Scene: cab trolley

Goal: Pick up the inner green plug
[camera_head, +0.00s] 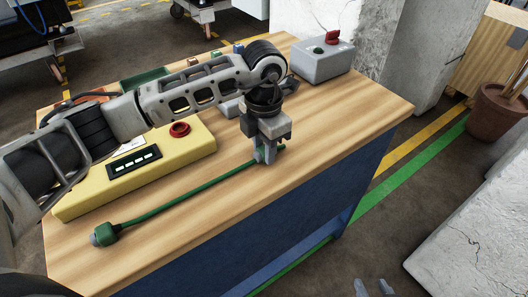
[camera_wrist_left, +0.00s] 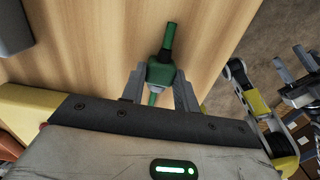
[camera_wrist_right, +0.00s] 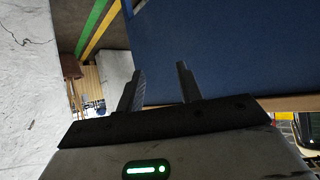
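A green cable (camera_head: 185,193) lies across the wooden table, with a green plug at each end. The near-left plug (camera_head: 106,234) lies at the front left of the table, free of any gripper. The other green plug (camera_wrist_left: 160,73) is between the fingers of my left gripper (camera_wrist_left: 161,80) in the left wrist view. That gripper (camera_head: 265,156) points down at the tabletop in the head view and mostly hides this plug. Its fingers stand apart on both sides of the plug; firm contact is not visible.
A yellow control box (camera_head: 190,147) with a red button stands on the table left of my left gripper. A grey box (camera_head: 322,62) with a red switch stands at the back. The table's right part is clear. A white cracked block (camera_head: 475,215) stands at right.

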